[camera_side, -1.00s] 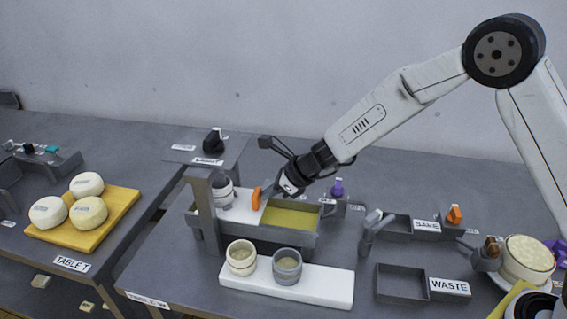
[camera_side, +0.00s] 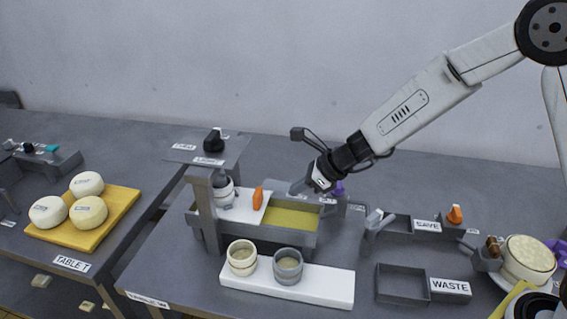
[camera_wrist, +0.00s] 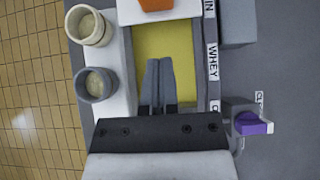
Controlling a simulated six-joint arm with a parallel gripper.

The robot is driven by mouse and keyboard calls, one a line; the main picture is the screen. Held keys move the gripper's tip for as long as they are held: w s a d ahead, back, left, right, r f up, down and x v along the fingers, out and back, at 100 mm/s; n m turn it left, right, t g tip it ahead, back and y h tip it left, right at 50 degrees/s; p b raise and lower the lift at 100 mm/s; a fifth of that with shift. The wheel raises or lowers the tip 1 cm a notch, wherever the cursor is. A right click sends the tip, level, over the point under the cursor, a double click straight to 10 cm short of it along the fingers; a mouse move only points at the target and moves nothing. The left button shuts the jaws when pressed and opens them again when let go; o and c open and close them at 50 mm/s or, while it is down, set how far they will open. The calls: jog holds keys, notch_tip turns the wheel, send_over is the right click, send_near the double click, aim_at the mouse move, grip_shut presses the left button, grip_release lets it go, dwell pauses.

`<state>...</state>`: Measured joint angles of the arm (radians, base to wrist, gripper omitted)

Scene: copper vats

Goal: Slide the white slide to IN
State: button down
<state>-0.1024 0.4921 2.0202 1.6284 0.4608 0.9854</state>
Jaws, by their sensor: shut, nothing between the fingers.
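The white slide (camera_side: 245,208) covers the left part of a grey vat (camera_side: 275,238), and its orange handle (camera_side: 258,198) stands upright near its right edge. In the wrist view the slide (camera_wrist: 182,10) is at the top, beside the IN label (camera_wrist: 209,6), with the orange handle (camera_wrist: 155,4) cut off by the frame edge. Yellow liquid (camera_side: 292,217) shows in the open right part. My gripper (camera_side: 296,190) is shut and empty, to the right of the handle and apart from it. Its fingers (camera_wrist: 159,62) appear over the yellow liquid in the wrist view.
A white board with two cups (camera_side: 241,257) (camera_side: 287,266) stands before the vat. A grey post (camera_side: 206,210) rises at its left. A purple knob (camera_wrist: 252,123) is to its right. SAVE (camera_side: 427,226) and WASTE (camera_side: 402,284) trays stand further right.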

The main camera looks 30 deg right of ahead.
jog(key=v, duration=0.6)
jog(key=shift+s+d+r, duration=0.1)
jog(key=shift+d+r, duration=0.05)
jog(key=s+d+f+n+g+h, duration=0.2)
jog(key=s+n, duration=0.6)
jog(key=n, duration=0.5)
jog(key=s+d+f+n+g+h, duration=0.1)
jog(key=s+d+f+n+h, duration=0.2)
jog(key=s+d+n, duration=0.4)
jog(key=s+n+h, duration=0.1)
jog(key=s+n, duration=0.1)
jog(key=n, duration=0.5)
jog(key=shift+d+g, duration=0.3)
jog(key=shift+g, duration=0.1)
